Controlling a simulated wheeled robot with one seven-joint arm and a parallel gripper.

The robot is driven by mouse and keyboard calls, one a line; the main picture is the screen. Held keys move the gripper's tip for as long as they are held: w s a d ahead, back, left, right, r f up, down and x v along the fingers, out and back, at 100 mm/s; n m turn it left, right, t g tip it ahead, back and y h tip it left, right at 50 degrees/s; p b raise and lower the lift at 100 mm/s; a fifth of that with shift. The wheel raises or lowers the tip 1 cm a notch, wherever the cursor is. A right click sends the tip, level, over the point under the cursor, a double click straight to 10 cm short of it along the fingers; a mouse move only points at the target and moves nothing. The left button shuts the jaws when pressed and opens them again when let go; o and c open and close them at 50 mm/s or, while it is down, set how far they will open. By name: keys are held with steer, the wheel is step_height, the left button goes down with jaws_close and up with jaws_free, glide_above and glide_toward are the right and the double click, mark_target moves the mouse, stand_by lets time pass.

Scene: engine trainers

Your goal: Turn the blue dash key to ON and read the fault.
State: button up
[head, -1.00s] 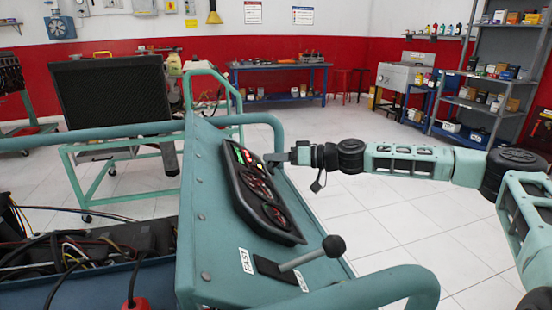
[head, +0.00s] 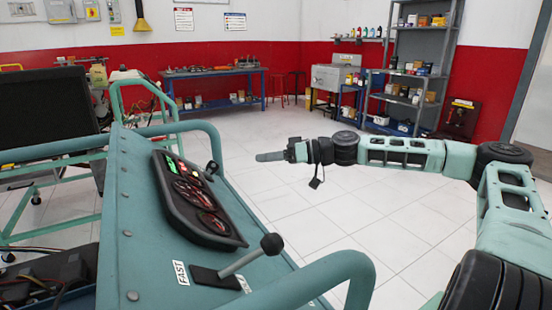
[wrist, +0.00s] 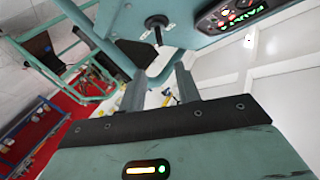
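The dash panel (head: 195,205) is a black cluster with red-lit gauges and a small green display, set on the sloping teal console (head: 140,235). It also shows at the top right of the wrist view (wrist: 222,22), where green lettering looks like "FAULT", partly cut off. A small black stalk or switch (head: 213,168) stands by the panel's far right edge. I cannot make out a blue key or its position. My gripper (head: 268,156) is in free air right of the console, apart from it. In the wrist view its two fingers (wrist: 160,88) are apart with nothing between them.
A lever with a black knob (head: 271,244) and a "FAST" label stands on the near console. A teal tube rail (head: 320,285) curves around the console's near end. Open tiled floor lies right of the console. A blue workbench (head: 215,73) and shelves (head: 415,70) are far back.

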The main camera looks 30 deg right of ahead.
steer(key=shift+v, duration=1.15)
